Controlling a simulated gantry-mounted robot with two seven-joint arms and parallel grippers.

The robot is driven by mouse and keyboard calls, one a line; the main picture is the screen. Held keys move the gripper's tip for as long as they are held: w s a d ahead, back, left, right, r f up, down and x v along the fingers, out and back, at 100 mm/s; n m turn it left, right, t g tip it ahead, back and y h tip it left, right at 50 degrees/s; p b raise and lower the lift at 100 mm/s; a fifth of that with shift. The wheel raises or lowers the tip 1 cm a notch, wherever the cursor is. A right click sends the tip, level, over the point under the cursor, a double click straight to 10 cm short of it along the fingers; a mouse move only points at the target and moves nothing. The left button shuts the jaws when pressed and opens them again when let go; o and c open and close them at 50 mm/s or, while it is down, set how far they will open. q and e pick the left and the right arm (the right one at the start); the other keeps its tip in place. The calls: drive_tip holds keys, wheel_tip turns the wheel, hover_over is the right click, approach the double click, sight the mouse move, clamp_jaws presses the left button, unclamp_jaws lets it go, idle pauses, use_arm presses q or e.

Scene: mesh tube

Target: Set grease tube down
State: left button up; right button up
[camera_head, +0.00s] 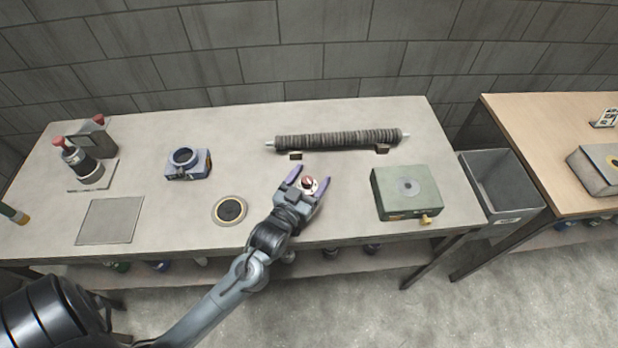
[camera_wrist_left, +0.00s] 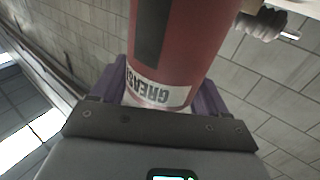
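The grease tube is red with a white "GREASE" label and a dark stripe. It fills the upper middle of the left wrist view (camera_wrist_left: 185,45). In the head view only its red and white end (camera_head: 309,183) shows. My left gripper (camera_head: 307,186) has its purple fingers on either side of the tube, holding it over the front middle of the grey table (camera_head: 265,180). I cannot tell the gap between the tube and the tabletop. My right gripper is not in view.
A round black disc (camera_head: 229,210) lies left of the gripper. A green box (camera_head: 407,193) stands right, a ridged roller (camera_head: 338,139) behind. A blue device (camera_head: 188,164), a flat grey plate (camera_head: 110,221) and a black-and-red device (camera_head: 83,166) are left. A grey bin (camera_head: 511,217) is beside the table.

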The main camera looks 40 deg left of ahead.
use_arm(q)
drive_tip(key=shift+o, duration=1.2)
drive_tip(key=shift+s+a+f, duration=0.1)
drive_tip(key=shift+f, duration=0.85)
drive_tip(key=shift+r, duration=0.35)
drive_tip(key=r+p+v, duration=0.1)
drive_tip(key=v, duration=1)
drive_tip(key=shift+s+r+p, duration=0.3)
drive_tip(key=shift+s+p, duration=0.05)
